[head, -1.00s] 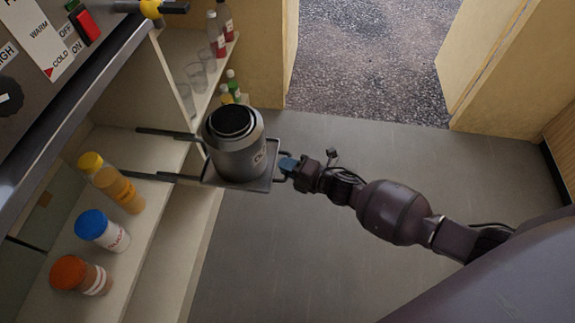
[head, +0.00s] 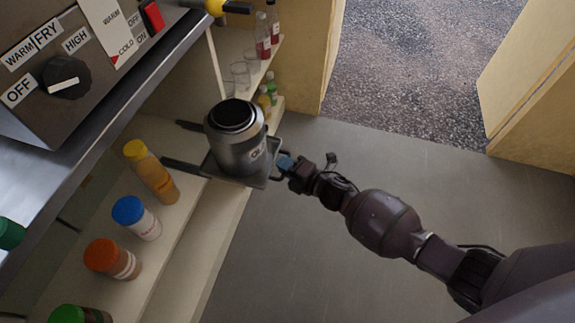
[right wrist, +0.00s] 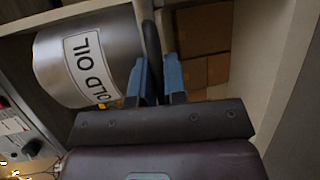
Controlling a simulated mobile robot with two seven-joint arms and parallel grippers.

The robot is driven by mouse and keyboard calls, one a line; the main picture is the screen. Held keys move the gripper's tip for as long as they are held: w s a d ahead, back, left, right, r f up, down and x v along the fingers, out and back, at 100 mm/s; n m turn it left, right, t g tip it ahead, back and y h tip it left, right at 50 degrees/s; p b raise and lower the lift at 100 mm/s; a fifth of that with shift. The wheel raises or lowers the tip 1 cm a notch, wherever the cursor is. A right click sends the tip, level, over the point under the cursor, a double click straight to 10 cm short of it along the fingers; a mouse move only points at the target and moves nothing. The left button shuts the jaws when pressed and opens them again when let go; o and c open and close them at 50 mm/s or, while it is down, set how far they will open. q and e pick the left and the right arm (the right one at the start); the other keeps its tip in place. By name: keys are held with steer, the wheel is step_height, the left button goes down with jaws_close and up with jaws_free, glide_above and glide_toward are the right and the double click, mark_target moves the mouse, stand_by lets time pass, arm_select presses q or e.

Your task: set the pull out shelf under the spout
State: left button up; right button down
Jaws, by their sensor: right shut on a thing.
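The pull-out shelf (head: 265,181) is a dark flat tray on two dark rails, partly out from the counter's lower board. A grey metal can (head: 238,150) with an open dark top stands upright on it; its label reads OLD OIL in the right wrist view (right wrist: 85,60). My right gripper (head: 286,166) is shut on the shelf's front handle, its blue fingers (right wrist: 158,85) either side of the dark bar (right wrist: 152,45). A dark spout (head: 238,7) with a yellow part shows at the top edge, cut off by the frame. My left gripper is not in view.
Several capped bottles, such as the yellow-capped one (head: 152,172) and blue-capped one (head: 137,218), stand on the board (head: 185,225) left of the shelf. Glasses and red bottles (head: 268,30) are on racks behind. The grey floor (head: 330,250) at right is clear.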

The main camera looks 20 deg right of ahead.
steer(key=c, duration=1.2)
jaws_free()
arm_select(q)
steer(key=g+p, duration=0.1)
steer(key=p, duration=0.2)
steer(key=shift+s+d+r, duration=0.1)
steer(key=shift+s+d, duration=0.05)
arm_select(e)
steer(key=v, duration=1.1)
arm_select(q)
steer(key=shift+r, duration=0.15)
